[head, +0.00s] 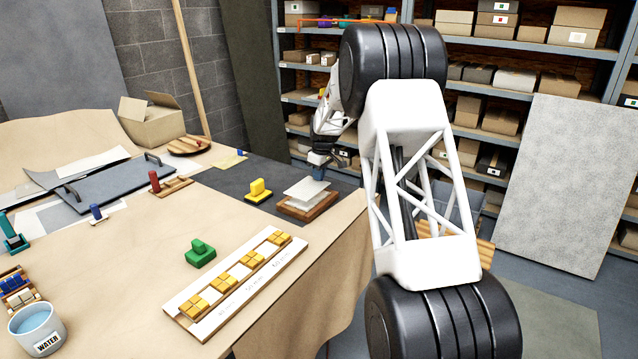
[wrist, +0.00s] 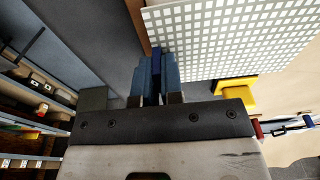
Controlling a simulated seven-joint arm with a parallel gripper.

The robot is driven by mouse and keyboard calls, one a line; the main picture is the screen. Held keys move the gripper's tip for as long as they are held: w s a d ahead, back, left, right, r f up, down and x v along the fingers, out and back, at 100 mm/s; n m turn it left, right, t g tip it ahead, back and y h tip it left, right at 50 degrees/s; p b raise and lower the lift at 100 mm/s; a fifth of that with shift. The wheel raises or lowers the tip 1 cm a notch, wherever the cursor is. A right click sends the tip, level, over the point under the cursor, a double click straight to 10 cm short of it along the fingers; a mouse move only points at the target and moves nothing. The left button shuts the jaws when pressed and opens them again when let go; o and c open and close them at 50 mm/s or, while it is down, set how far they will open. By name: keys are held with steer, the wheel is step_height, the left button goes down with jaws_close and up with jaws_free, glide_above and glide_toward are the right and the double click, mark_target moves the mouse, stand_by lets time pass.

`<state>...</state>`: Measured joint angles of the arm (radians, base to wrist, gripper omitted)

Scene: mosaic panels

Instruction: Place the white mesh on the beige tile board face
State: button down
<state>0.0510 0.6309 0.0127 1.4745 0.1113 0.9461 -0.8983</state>
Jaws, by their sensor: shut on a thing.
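My gripper (head: 318,172) is at the far right part of the table. Its blue fingers (wrist: 155,75) are closed on an edge of the white mesh (wrist: 235,35), a flat sheet with a grid of square holes. In the head view the mesh (head: 306,190) looks like a thin white sheet, slightly tilted. It is over a board with brown wooden edges (head: 318,208), and a pale face shows in part beneath it. The mesh hides most of that face. I cannot tell whether the mesh touches the board.
A yellow-handled tool (head: 258,190) stands just left of the board and shows in the wrist view (wrist: 237,95). A green block tool (head: 200,254) and a white panel with yellow tiles (head: 192,326) are nearer. A water bucket (head: 37,330) is front left.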

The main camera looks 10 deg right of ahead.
steer(key=shift+f, duration=1.75)
steer(key=shift+f, duration=0.1)
steer(key=c, duration=1.3)
jaws_free()
steer(key=shift+o, duration=0.2)
steer(key=r, duration=0.8)
steer(key=s+d+r, duration=0.1)
steer(key=r, duration=0.3)
